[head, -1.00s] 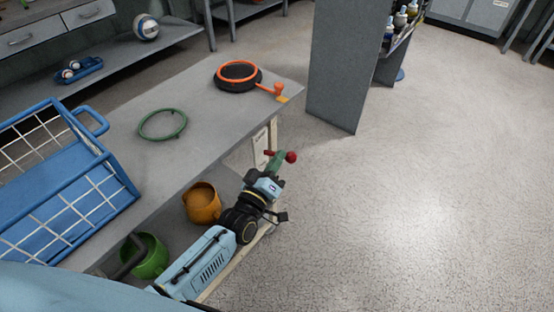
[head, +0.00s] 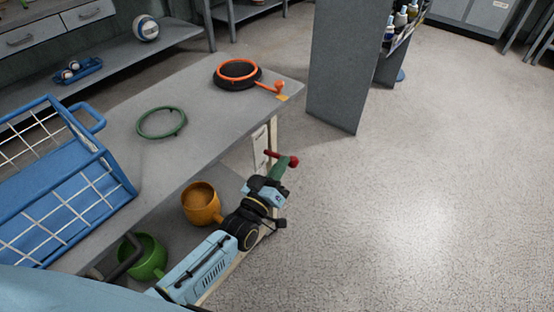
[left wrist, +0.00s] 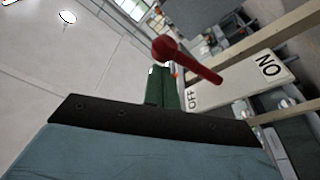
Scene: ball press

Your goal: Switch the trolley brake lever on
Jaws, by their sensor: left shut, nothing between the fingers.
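The brake lever (head: 271,153) is a red rod with a round red knob, sticking out from the end of the grey trolley (head: 215,125). It also shows in the left wrist view (left wrist: 190,60), in front of a white plate (left wrist: 240,80) marked OFF and ON. The rod's base appears between the two words; I cannot tell its exact setting. The plate (head: 260,147) is partly visible in the head view. My left gripper (head: 283,168), with green fingers, is shut and empty right beside the lever near its knob. Contact cannot be made out. My right gripper is out of view.
On the trolley top are a blue wire basket (head: 60,190), a green ring (head: 161,122) and an orange-and-black round item (head: 237,75). Orange (head: 200,203) and green (head: 148,258) pots stand on the lower shelf. A grey panel (head: 335,70) stands behind; floor at right is clear.

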